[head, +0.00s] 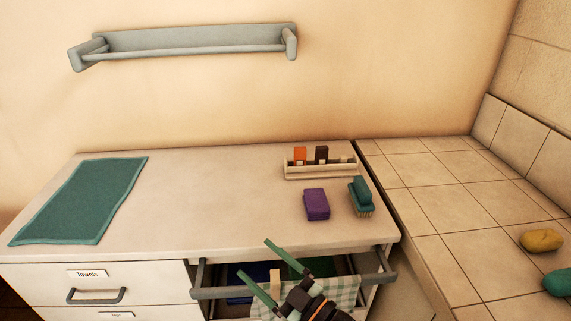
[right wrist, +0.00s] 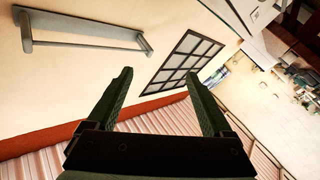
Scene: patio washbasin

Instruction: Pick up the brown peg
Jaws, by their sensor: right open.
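The brown peg (head: 322,154) stands upright in a pale wooden rack (head: 320,172) at the back right of the counter, in the head view. An orange peg (head: 299,155) stands just to its left in the same rack. The lower ends of both pegs are hidden by the rack's front. My right gripper (head: 254,256) is open and empty over the open drawer, nearer to me than the rack and well apart from it. The right wrist view shows its two green fingers (right wrist: 159,74) spread with nothing between them; no peg shows there. My left gripper is not in view.
A purple block (head: 316,204) and a green brush (head: 361,196) lie in front of the rack. The open drawer (head: 374,280) juts out below, with a checked cloth (head: 340,291). A green towel (head: 82,200) lies left; the counter's middle is clear. A rail (head: 190,42) hangs above.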

